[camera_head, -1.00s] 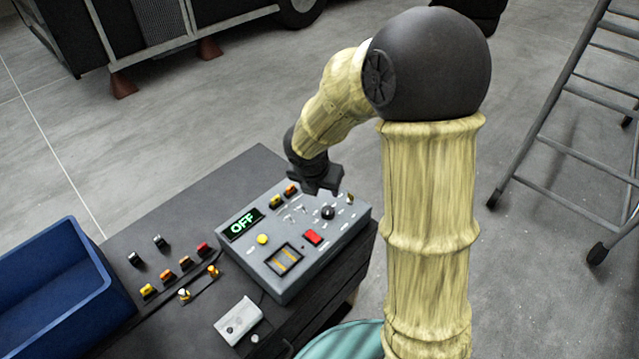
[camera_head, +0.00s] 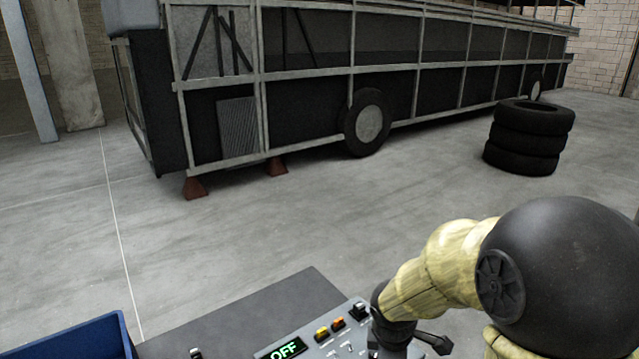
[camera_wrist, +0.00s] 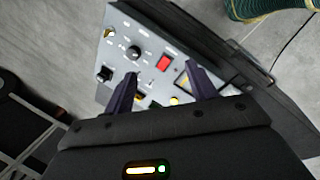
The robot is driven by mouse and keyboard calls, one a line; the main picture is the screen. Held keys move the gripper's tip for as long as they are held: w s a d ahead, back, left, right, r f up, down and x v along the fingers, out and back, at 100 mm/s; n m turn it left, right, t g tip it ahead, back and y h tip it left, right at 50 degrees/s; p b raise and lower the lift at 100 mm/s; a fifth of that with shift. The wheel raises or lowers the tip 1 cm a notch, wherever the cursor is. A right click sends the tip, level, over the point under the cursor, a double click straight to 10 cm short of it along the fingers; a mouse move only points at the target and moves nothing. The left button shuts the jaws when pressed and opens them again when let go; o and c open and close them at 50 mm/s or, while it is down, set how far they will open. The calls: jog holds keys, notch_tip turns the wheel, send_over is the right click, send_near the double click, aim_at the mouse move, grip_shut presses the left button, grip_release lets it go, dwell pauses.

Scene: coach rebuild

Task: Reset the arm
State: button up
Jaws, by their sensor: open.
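My gripper (camera_head: 408,346) hangs at the bottom of the head view, beside and over the right part of a grey control box (camera_head: 306,356). Its fingertips are cut off or unclear there. In the wrist view my gripper (camera_wrist: 160,84) is open, with two dark fingers apart and nothing between them but the box's panel behind. The box's green display (camera_head: 285,349) reads OFF. The wrist view shows the panel's red button (camera_wrist: 163,63), black knob (camera_wrist: 133,53) and a yellow button (camera_wrist: 174,100). The lower part of the box is out of the head view.
The box stands on a dark bench top (camera_head: 235,312). A blue bin (camera_head: 85,338) is at the lower left. Beyond a clear grey floor stand a stripped coach frame (camera_head: 300,85) and a stack of tyres (camera_head: 528,138).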

jog(key=s+d+m+y, duration=0.1)
jog(key=s+m, duration=0.6)
jog(key=m, duration=0.8)
jog(key=shift+r+m, duration=0.35)
jog(key=shift+m, duration=0.05)
jog(key=shift+d, duration=0.1)
